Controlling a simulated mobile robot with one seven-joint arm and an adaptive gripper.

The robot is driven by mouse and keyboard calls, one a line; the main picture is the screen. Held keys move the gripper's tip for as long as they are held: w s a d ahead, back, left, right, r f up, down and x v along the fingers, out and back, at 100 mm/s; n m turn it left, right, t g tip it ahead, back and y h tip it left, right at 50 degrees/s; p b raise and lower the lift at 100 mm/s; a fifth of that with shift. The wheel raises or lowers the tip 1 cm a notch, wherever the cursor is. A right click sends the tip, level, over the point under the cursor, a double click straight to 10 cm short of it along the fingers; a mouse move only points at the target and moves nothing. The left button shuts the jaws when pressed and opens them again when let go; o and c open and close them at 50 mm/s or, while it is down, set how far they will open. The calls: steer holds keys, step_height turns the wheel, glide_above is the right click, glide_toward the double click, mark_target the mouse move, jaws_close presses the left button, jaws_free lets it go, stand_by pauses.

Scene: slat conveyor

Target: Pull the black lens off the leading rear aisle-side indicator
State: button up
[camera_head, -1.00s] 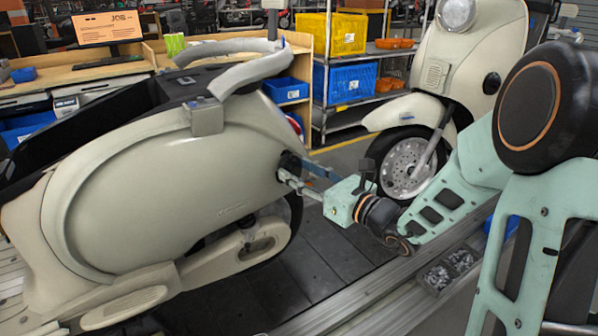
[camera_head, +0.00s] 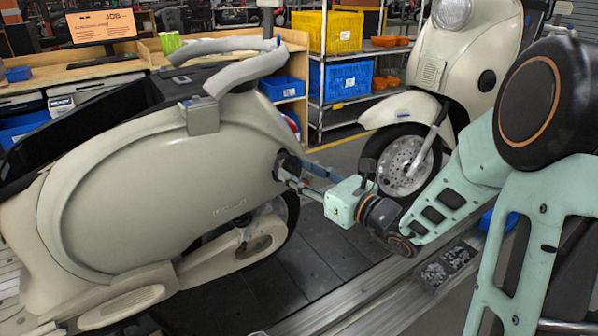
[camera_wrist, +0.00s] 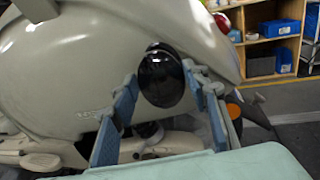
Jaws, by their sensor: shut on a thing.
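The cream scooter (camera_head: 150,195) stands on the slat conveyor with its rear towards my arm. The round, glossy black lens (camera_wrist: 160,77) sits at the scooter's rear side in the wrist view. My gripper (camera_head: 287,171) is at this rear corner in the head view, its fingers closed on the lens from both sides. In the wrist view my gripper (camera_wrist: 160,80) has one blue-grey finger at each edge of the lens. The lens looks still against the body; any gap behind it is hidden. In the head view the fingers mostly cover the lens.
A second cream scooter (camera_head: 470,60) stands behind, its front wheel near my wrist. A parts tray (camera_head: 447,266) lies by the conveyor rail, below my arm. A wooden bench (camera_head: 140,65) and a shelf with yellow and blue crates stand at the back. An orange part (camera_wrist: 233,105) shows right of the fingers.

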steer(key=shift+s+d, duration=0.2)
stand_by(0.6)
steer(key=shift+v, duration=0.95)
steer(key=s+d+f+n+g+y, duration=0.2)
steer(key=s+d+f, duration=0.3)
steer(key=d+f, duration=0.7)
step_height(320, 180, up, 18)
steer(key=m+t+h+p, duration=0.5)
steer(key=h+p, duration=0.1)
steer(key=p, duration=1.8)
steer(key=shift+s+d+r+p, duration=0.2)
steer(key=shift+s+d+p, duration=0.1)
steer(key=shift+s+d, duration=0.2)
